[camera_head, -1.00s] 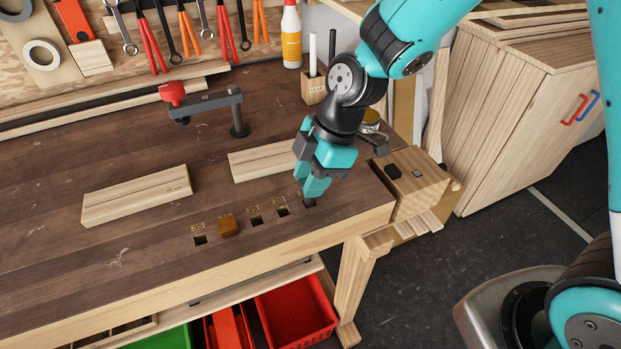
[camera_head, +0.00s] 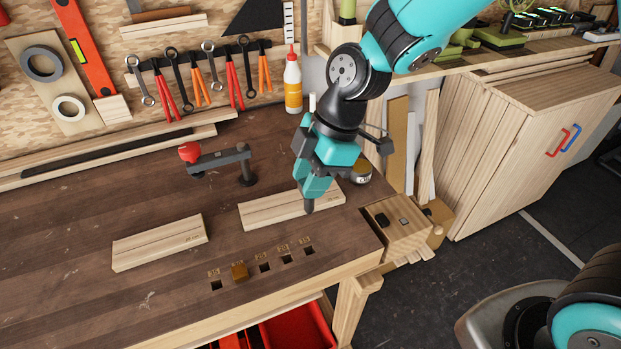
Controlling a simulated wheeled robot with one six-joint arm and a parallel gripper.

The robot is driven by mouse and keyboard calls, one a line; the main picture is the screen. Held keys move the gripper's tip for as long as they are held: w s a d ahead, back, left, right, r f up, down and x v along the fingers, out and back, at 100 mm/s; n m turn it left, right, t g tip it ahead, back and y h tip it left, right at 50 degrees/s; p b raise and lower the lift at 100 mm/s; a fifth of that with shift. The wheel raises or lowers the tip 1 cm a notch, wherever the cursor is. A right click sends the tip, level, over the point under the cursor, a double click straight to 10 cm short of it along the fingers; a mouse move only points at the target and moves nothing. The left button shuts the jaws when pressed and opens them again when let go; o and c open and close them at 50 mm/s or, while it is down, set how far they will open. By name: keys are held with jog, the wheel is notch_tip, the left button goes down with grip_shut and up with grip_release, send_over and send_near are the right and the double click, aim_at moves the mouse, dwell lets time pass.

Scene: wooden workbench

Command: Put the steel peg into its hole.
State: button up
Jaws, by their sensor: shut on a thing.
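My gripper (camera_head: 311,192) is shut on the steel peg (camera_head: 309,207). Only the peg's dark lower end shows below the fingers, and the rest is hidden. It points down and appears to be above the bench, in front of a wooden block. A row of square holes runs along the bench's front edge: a left hole (camera_head: 216,285), then a brown block (camera_head: 239,272) at one place in the row, then a middle hole (camera_head: 264,268), another hole (camera_head: 286,259) and a right hole (camera_head: 309,251). These dark holes look empty. Their small labels are too blurred to read.
Two pale wooden blocks lie behind the row, one at the left (camera_head: 160,243) and one (camera_head: 270,211) behind my gripper. A dark clamp with a red knob (camera_head: 190,152) stands farther back. A wooden vise (camera_head: 399,228) is at the right corner. The bench's left side is clear.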

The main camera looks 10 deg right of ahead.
jog(key=shift+r+p, duration=2.35)
jog(key=shift+r, duration=0.95)
jog(key=shift+f, duration=0.1)
